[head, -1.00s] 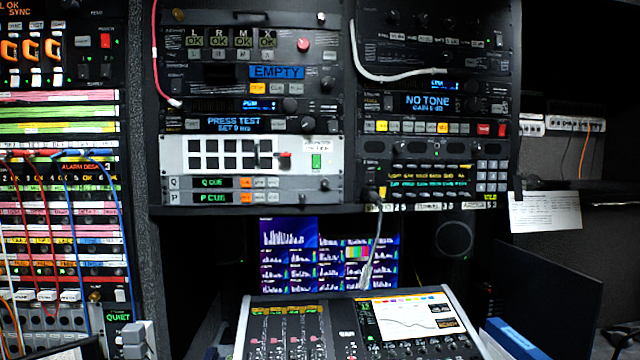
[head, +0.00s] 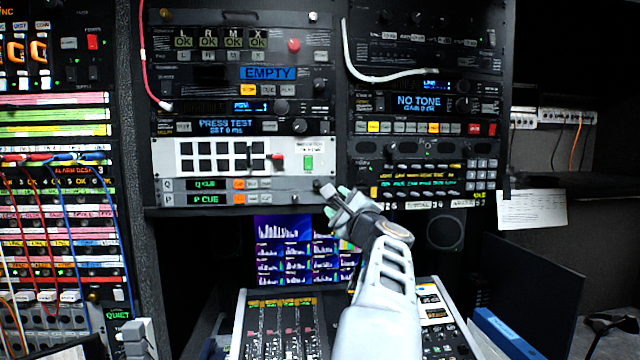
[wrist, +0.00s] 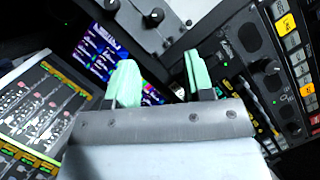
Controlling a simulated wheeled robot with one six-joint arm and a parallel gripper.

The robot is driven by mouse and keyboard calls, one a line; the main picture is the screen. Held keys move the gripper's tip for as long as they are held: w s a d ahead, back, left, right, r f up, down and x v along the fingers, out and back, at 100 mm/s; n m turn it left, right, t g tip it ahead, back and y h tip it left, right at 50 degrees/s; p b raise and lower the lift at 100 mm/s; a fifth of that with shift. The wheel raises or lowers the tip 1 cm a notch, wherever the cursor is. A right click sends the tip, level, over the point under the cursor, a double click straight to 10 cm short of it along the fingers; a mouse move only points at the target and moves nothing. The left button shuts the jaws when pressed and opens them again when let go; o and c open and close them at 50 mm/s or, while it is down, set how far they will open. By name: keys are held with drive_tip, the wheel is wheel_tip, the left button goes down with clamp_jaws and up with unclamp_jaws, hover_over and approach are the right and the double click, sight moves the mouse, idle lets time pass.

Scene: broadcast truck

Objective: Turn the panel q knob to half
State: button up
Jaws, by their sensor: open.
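The Q panel (head: 208,184) is a thin grey strip with a green "Q CUE" display and an orange button, just above the matching P strip (head: 208,199). A dark knob (head: 318,184) is at the Q strip's right end, close to my gripper; its pointer angle is too small to read. My gripper (head: 335,200) is open and empty, just right of and below that knob. In the wrist view its mint-green fingers (wrist: 158,65) are spread apart. A round knob (wrist: 153,17) on grey panel shows beyond them, not between them; I cannot tell whether it is the Q knob.
The equipment racks (head: 165,100) fill the wall above. A monitor (head: 283,265) and a mixing console (head: 245,340) are below my gripper. A white cable (head: 347,55) loops over the right rack. A dark screen (head: 530,290) stands at the right.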

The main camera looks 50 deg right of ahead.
sight(318, 186)
drive_tip(key=p+x, duration=0.4)
drive_tip(key=x, duration=0.6)
drive_tip(key=shift+w+r, duration=0.15)
drive_tip(key=shift+w+d+p, duration=0.2)
drive_tip(key=shift+w+p, duration=0.2)
drive_tip(key=shift+w, duration=0.2)
drive_tip(key=shift+c, duration=0.4)
clamp_jaws()
drive_tip(key=shift+f+m+b, duration=0.2)
drive_tip(key=shift+m+b, duration=0.1)
drive_tip(key=shift+b, duration=0.25)
